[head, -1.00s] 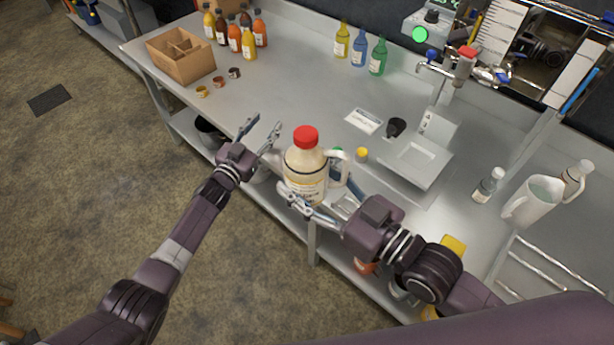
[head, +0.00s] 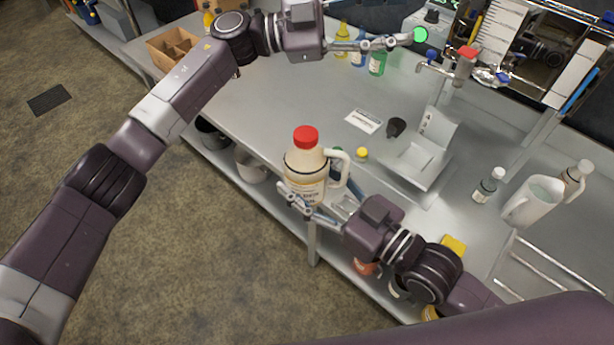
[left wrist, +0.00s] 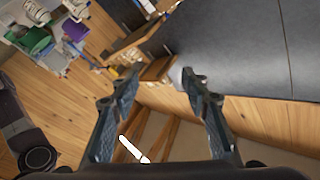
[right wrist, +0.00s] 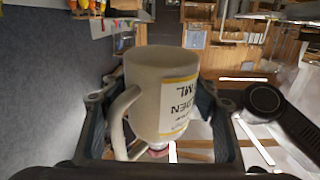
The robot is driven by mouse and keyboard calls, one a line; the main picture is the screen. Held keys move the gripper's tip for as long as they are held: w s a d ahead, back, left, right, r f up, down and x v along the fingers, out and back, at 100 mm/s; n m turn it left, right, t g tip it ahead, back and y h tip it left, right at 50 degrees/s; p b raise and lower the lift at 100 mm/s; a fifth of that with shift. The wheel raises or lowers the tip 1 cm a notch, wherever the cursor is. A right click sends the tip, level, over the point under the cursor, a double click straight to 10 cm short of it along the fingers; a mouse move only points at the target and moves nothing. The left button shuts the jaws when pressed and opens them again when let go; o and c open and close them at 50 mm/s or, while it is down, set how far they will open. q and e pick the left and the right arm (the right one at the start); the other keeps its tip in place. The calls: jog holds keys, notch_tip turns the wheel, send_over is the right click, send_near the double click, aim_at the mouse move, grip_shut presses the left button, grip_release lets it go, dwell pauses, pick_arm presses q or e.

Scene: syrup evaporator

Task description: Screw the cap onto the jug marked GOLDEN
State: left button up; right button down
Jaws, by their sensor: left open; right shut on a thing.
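The pale jug (head: 305,168) with a red cap (head: 306,137) stands upright in the head view, at the table's front edge. My right gripper (head: 300,197) is shut on the jug's lower body. In the right wrist view the jug (right wrist: 165,85) fills the space between the fingers, its label upside down and reading "DEN" and "ML". The red cap (right wrist: 158,151) is partly seen there. The cap sits on the jug's mouth; how tight it is cannot be told. My left gripper (head: 402,40) is open and empty, high at the back, far from the jug.
A grey box with a round green light (head: 420,35) is by my left fingertips. A scale (head: 418,162), black cup (head: 396,127) and small yellow cap (head: 362,154) lie right of the jug. The table's left-middle is clear.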

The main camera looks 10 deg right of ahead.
pick_arm(q)
jog(key=s+d+r+m+g+y, duration=0.1)
jog(key=s+d+m+g+y, duration=0.15)
jog(key=s+y, duration=0.4)
jog(key=n+t+y, duration=0.1)
jog(key=t+y, duration=0.4)
jog(key=y, duration=0.8)
send_over(306, 133)
jog(key=shift+w+f, duration=0.2)
jog(key=shift+f, duration=1)
jog(key=shift+s+f, duration=0.2)
jog(key=shift+f, duration=3.85)
